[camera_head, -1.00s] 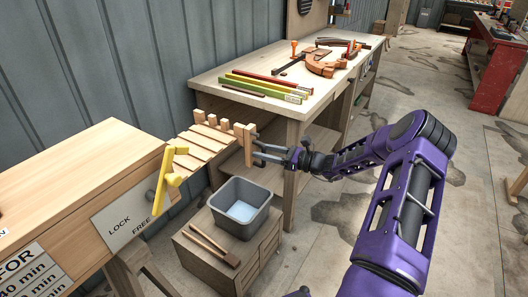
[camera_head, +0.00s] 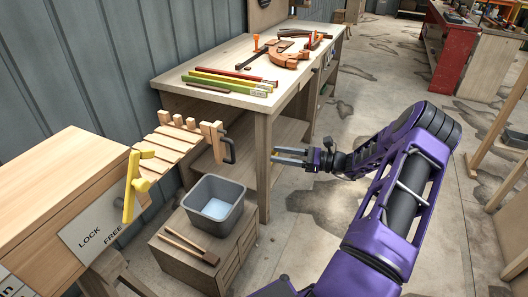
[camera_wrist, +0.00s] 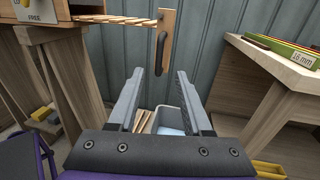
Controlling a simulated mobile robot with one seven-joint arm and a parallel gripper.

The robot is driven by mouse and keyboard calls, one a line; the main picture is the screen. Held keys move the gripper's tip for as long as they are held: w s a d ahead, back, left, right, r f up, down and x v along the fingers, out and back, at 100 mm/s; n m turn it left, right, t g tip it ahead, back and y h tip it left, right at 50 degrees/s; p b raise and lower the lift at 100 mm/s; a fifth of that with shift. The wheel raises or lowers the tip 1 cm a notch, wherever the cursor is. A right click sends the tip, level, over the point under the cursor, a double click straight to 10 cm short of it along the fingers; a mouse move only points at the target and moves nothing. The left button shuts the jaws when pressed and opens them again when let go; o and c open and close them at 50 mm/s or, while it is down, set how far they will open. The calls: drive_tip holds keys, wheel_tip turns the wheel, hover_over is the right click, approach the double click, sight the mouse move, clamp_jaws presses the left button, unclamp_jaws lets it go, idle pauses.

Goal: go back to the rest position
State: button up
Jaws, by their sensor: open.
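My gripper (camera_head: 274,156) is at the end of my purple arm, in front of the workbench leg in the head view. Its fingers are apart and nothing is between them. In the wrist view my gripper (camera_wrist: 157,75) also shows open, with both fingers pointing forward. A dark curved handle (camera_head: 229,149) on a wooden upright stands to the left of the fingertips, apart from them. The handle also shows in the wrist view (camera_wrist: 160,52), beyond the fingers.
A slatted wooden rack (camera_head: 172,146) joins the wooden box with a yellow lever (camera_head: 131,185). A grey bin (camera_head: 213,203) and wooden sticks (camera_head: 190,246) lie on a low cabinet. The workbench (camera_head: 185,68) holds coloured bars and a clamp. The floor at right is open.

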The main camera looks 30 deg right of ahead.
drive_tip(key=shift+s+d, duration=0.5)
